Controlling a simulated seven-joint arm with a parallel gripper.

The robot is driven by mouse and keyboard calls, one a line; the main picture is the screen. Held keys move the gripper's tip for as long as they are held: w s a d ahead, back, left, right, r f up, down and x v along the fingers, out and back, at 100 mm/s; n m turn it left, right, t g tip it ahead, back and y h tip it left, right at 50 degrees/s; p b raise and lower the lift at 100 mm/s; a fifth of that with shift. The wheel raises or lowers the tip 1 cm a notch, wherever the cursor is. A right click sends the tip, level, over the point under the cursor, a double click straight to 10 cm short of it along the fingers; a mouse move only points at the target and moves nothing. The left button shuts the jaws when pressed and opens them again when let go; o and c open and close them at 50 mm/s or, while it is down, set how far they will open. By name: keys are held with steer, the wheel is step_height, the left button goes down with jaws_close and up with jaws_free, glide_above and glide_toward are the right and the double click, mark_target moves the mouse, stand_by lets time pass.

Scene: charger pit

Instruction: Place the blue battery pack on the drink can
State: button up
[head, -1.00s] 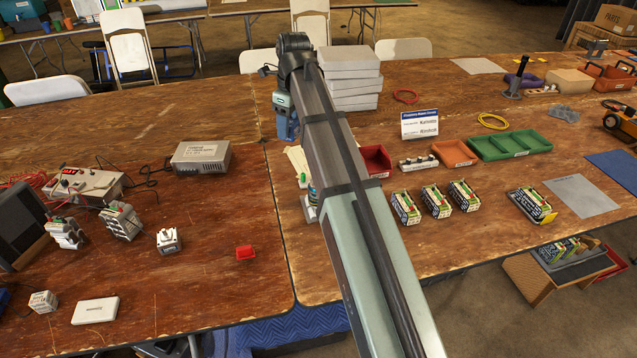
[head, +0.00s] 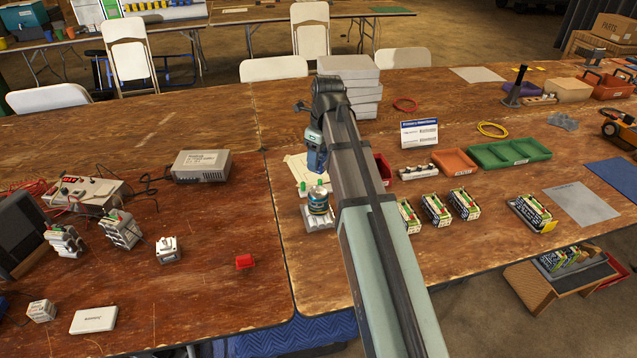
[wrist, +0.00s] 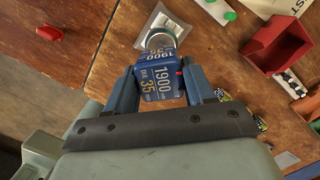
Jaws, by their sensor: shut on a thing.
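The blue battery pack (wrist: 156,82), printed with "1900" and "35", is held between the two blue fingers of my gripper (wrist: 157,92) in the wrist view. In the head view my gripper (head: 316,152) hangs above the table, higher in the picture than the drink can (head: 318,201). The can stands upright on a small grey metal plate (head: 318,222). In the wrist view the can's round silver top (wrist: 161,34) shows just beyond the pack, which partly hides it. The pack appears apart from the can, but the gap is hard to judge.
A red bin (wrist: 275,45) is to the right. Grey boxes (head: 350,72) are stacked behind my arm. A small red piece (head: 245,261) lies front left, with bare table around it.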

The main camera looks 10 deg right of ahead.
mark_target(322, 157)
steer(key=shift+f, duration=4)
steer(key=shift+f, duration=0.15)
steer(key=o, duration=1.2)
steer(key=r, duration=0.8)
steer(key=s+d+r, duration=0.1)
steer(key=r, duration=0.3)
steer(key=shift+r, duration=0.1)
